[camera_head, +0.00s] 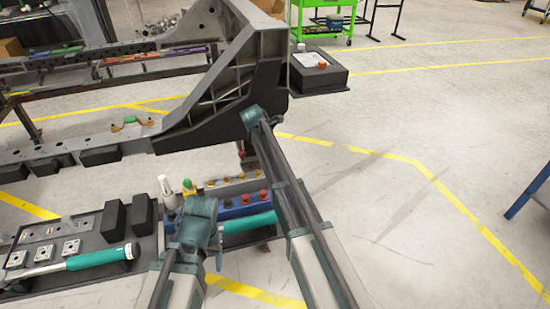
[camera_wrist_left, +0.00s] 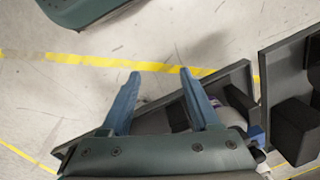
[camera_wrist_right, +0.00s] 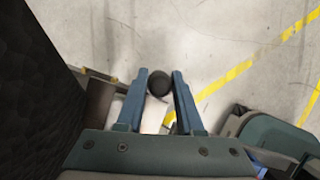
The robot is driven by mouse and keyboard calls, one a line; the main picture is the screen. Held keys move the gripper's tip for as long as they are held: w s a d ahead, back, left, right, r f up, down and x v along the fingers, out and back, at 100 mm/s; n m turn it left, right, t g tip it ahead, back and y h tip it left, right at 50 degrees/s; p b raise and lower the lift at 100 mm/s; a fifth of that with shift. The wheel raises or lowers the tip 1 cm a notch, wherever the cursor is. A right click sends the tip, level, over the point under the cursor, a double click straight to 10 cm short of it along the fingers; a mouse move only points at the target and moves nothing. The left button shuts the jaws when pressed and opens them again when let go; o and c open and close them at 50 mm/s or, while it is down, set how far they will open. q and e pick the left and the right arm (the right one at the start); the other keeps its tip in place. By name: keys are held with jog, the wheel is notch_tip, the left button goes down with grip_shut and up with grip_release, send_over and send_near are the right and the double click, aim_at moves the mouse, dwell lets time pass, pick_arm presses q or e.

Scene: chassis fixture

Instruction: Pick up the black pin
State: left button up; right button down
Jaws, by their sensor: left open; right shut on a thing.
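In the right wrist view, my right gripper (camera_wrist_right: 160,74) is shut on the round dark end of the black pin (camera_wrist_right: 159,83), between the fingertips. The rest of the pin is hard to make out. In the head view the right arm reaches up to the grey and black chassis end (camera_head: 222,85), and its fingers and the pin are hidden. My left gripper (camera_wrist_left: 162,75) is open and empty in the left wrist view, above the floor and a dark tray edge. In the head view the left wrist is low, near the tool trays, its fingers not clearly seen.
A dark tray (camera_head: 70,283) with black blocks and a teal-handled tool (camera_head: 95,258) lies at lower left. A blue holder (camera_head: 232,208) with several colored knobs is beside the left wrist. A black box (camera_head: 318,75) stands behind the chassis.

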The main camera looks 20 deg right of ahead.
notch_tip(320, 180, up, 7)
jog(key=p, duration=0.6)
jog(key=shift+p, duration=0.3)
jog(key=shift+s+r, duration=0.15)
jog(key=shift+s, duration=0.1)
jog(key=s, duration=1.7)
jog(key=shift+s+d+f, duration=0.25)
jog(key=shift+d, duration=0.05)
jog(key=shift+r, duration=0.1)
notch_tip(320, 180, up, 8)
jog(key=p, duration=0.8)
